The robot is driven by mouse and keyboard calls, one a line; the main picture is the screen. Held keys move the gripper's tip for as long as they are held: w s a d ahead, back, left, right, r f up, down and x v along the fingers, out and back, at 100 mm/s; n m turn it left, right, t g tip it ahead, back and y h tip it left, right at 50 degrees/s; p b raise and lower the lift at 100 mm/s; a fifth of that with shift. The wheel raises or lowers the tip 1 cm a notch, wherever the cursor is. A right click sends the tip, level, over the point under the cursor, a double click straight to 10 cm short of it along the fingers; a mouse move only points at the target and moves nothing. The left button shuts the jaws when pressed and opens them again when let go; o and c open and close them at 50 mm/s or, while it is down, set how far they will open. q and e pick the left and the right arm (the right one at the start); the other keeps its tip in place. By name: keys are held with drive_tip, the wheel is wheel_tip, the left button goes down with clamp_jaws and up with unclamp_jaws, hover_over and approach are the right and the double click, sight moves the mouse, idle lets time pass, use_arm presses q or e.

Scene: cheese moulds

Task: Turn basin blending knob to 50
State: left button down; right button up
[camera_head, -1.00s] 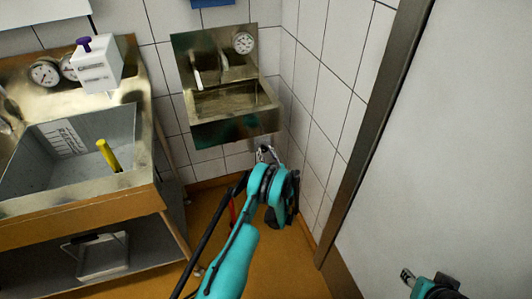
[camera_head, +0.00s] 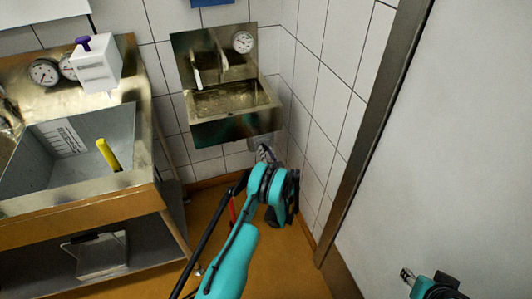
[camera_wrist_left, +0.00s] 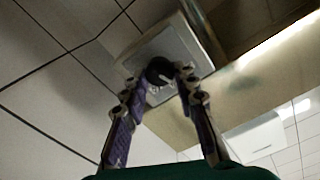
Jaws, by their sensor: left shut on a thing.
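The blending knob (camera_wrist_left: 159,71) is round and black with a white mark, on a grey square plate (camera_wrist_left: 180,47) in the left wrist view. I cannot read a number at the mark. My left gripper (camera_wrist_left: 167,76) has its two purple-and-metal fingers on either side of the knob, shut on it. In the head view my left gripper (camera_head: 265,153) is just below the steel wall basin (camera_head: 235,128), and the knob is not clear there. My right gripper (camera_head: 406,274) is at the lower right, small and away from the basin; its jaws are unclear.
A large steel sink (camera_head: 133,150) with a yellow-handled tool (camera_head: 108,154) stands at left. Tiled walls meet right of the basin, and a white door panel (camera_head: 455,130) fills the right.

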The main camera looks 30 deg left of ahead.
use_arm(q)
drive_tip(key=m, duration=0.6)
drive_tip(key=shift+w+m, duration=0.1)
drive_tip(key=shift+m, duration=0.2)
drive_tip(key=m, duration=0.6)
drive_tip(key=shift+f, duration=0.1)
drive_tip(key=shift+m, duration=0.4)
drive_tip(key=c, duration=1.2)
unclamp_jaws()
